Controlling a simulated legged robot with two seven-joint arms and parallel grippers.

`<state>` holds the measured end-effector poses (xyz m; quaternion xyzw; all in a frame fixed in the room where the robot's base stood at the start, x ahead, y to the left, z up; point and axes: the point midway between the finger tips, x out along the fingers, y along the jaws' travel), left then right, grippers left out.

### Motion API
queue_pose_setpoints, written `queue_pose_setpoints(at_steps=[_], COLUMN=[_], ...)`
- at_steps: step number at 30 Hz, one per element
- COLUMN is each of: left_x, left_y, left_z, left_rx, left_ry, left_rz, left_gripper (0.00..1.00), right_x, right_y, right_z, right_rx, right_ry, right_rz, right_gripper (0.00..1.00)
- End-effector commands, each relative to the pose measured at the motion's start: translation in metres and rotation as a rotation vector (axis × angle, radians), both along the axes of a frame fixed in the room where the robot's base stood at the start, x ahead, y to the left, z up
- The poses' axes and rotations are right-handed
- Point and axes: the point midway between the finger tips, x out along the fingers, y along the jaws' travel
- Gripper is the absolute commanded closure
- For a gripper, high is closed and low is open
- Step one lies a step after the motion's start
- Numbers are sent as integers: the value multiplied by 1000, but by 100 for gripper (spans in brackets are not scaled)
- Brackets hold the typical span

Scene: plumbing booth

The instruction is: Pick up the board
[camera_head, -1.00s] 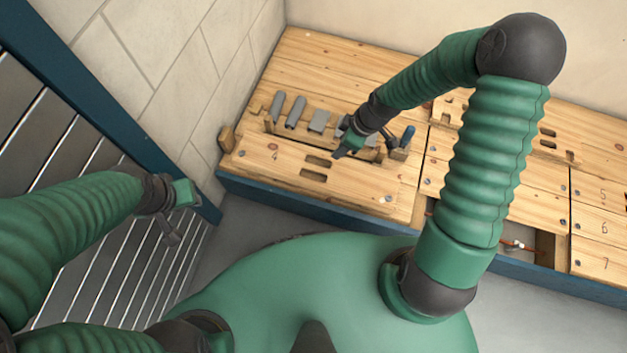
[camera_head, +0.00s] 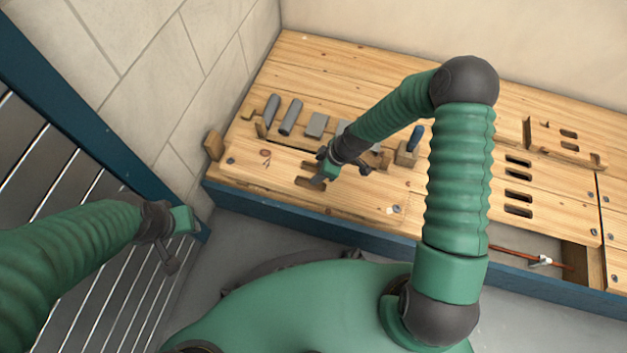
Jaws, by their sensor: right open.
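The wooden board (camera_head: 258,173) with hand slots lies flat at the front left of the workbench, level with its top. My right gripper (camera_head: 321,176) is open over this board and partly hides its slots. I cannot tell whether its fingers touch the wood or enter a slot. My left gripper (camera_head: 184,220) is at the left, away from the bench, over the metal slats, and its jaw opening does not show clearly. Another slotted board (camera_head: 517,186) lies farther right, partly hidden by my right arm.
A small wood block (camera_head: 213,145) is at the bench's left end. An open recess (camera_head: 515,262) with a copper pipe (camera_head: 512,254) is at the right.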

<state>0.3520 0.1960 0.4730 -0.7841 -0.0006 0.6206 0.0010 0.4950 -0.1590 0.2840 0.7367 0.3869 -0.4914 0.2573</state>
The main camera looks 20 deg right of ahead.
Motion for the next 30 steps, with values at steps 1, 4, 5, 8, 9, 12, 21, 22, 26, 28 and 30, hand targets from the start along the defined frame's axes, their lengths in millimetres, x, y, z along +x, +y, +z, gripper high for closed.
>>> queue_pose_setpoints(at_steps=[1, 4, 5, 8, 9, 12, 21, 22, 26, 28, 30], left_x=[0, 0, 0, 0, 0, 0, 0, 0, 0, 0, 0], left_y=[0, 0, 0, 0, 0, 0, 0, 0, 0, 0, 0], left_z=[-20, -26, -26, -24, -24, -23, -24, -24, -24, -24, -24], left_rx=[0, 0, 0, 0, 0, 0, 0, 0, 0, 0, 0], left_ry=[1, 1, 1, 1, 1, 1, 1, 1, 1, 1, 1], left_rz=[0, 0, 0, 0, 0, 0, 0, 0, 0, 0, 0], left_gripper=[64, 64, 64, 64, 64, 64, 64, 64, 64, 64, 64], right_x=[0, 4, 4, 5, 5, 5, 5, 5, 5, 5, 5], right_y=[5, 9, 10, 10, 10, 10, 10, 10, 10, 10, 10], right_z=[-19, -28, -29, -27, -27, -26, -29, -30, -32, -32, -32], right_rx=[-1, 0, 0, 0, -1, 0, 0, 0, 0, 0, 0], right_ry=[0, 0, 0, 0, -1, 0, 0, 0, 0, 0, 0], right_rz=[3, 1, 1, 0, 0, 0, 0, 0, 0, 0, 0], right_gripper=[55, 55, 55, 55, 55, 55, 55, 55, 55, 55, 55])
